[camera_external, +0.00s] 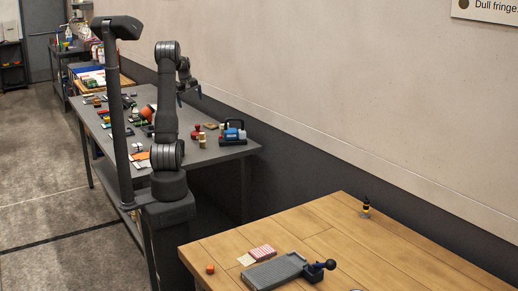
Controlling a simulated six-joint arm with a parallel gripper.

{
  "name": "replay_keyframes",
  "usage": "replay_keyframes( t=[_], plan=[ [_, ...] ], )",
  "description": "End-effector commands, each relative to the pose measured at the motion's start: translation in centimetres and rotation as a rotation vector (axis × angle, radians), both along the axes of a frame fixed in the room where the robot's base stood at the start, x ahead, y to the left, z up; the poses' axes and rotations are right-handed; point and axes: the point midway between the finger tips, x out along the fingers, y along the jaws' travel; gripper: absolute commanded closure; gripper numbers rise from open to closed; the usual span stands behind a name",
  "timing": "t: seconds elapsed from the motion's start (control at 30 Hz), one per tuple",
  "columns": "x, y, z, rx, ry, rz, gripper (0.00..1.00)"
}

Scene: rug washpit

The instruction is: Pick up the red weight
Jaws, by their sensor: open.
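A small red object (196,133), which looks like the red weight, stands on the dark table (232,154) just right of my arm. It is small in the picture, so I cannot make out its exact shape. My gripper (190,98) is open and empty. It hangs in the air above the table, clearly apart from the red object and higher than it.
A tan block (202,141) stands close by the red object. A blue and black device (233,132) sits to its right. Several small items crowd the table left of my arm. A wooden table (410,235) in front holds a grey tray (275,270).

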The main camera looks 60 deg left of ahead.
Motion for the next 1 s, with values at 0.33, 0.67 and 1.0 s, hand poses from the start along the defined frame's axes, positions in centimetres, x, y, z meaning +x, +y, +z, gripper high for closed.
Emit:
replay_keyframes(
  t=[0.33,0.67,1.0],
  plan=[
    [4.4,0.8,-3.1,-0.013,0.217,-0.113,0.01],
    [4.5,1.6,-9.4,-0.017,0.221,-0.114,0.01],
    [4.7,2.3,-14.6,-0.014,0.219,-0.113,0.01]
  ],
)
